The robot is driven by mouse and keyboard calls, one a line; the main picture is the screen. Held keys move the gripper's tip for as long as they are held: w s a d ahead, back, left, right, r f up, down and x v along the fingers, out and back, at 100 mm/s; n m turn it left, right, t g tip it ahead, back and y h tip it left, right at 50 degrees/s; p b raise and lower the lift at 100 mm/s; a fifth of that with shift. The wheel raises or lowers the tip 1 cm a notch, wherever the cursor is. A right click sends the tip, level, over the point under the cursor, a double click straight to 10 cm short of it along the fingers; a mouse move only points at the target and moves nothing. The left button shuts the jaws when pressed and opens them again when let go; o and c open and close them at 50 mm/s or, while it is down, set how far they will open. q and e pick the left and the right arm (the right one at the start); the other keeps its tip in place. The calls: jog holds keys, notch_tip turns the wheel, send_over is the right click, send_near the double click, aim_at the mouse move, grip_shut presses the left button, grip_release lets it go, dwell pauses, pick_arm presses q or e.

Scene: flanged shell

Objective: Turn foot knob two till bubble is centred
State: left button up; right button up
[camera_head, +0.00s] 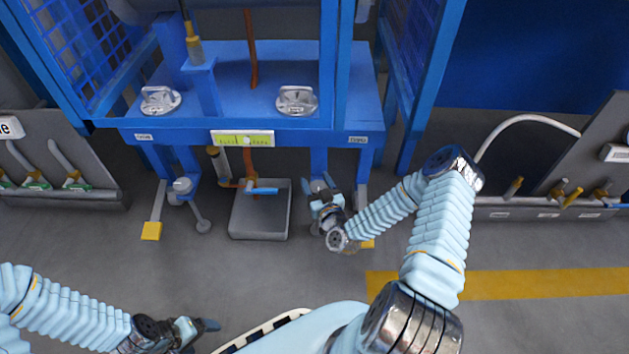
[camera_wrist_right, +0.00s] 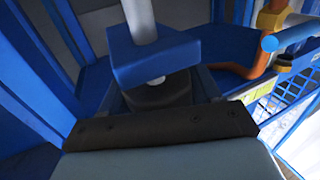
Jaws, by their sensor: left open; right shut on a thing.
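The level vial (camera_head: 228,139) is a yellow-green strip on the front edge of the blue stand. Its pale bubble (camera_head: 247,141) looks near the strip's middle; the exact offset is too small to tell. A grey foot knob (camera_head: 182,187) is under the left side of the stand. The right-hand foot (camera_head: 318,186) is mostly hidden by my right gripper (camera_head: 325,192), which is shut on its knob. In the right wrist view a pale rod (camera_wrist_right: 140,20) passes into a blue block above a dark piece. My left gripper (camera_head: 203,325) is open and empty, low at left.
A grey tray (camera_head: 260,228) lies on the floor between the feet, below an orange pipe with a blue-handled valve (camera_head: 262,190). Two metal flanged pieces (camera_head: 160,99) (camera_head: 297,99) rest on the blue stand. Side panels with valves stand left and right. The floor in front is clear.

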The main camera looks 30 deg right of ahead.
jog(key=m+h, duration=0.1)
jog(key=h, duration=0.1)
jog(key=m+g+h+p, duration=0.1)
jog(key=h, duration=0.1)
jog(key=shift+d+r+m, duration=0.1)
jog(key=shift+d+m, duration=0.05)
jog(key=shift+m, duration=0.15)
jog(key=shift+s+d+m+g+h+p, duration=0.15)
jog(key=shift+m+g+h+p, duration=0.25)
jog(key=shift+m+g+h, duration=0.6)
jog(key=shift+s+d+m+g+h+p, duration=0.15)
jog(key=shift+m+g+h+p, duration=0.4)
jog(key=shift+h, duration=0.75)
jog(key=shift+w+d+m, duration=0.1)
jog(key=shift+m, duration=0.25)
jog(key=o, duration=1)
jog(key=shift+c, duration=0.2)
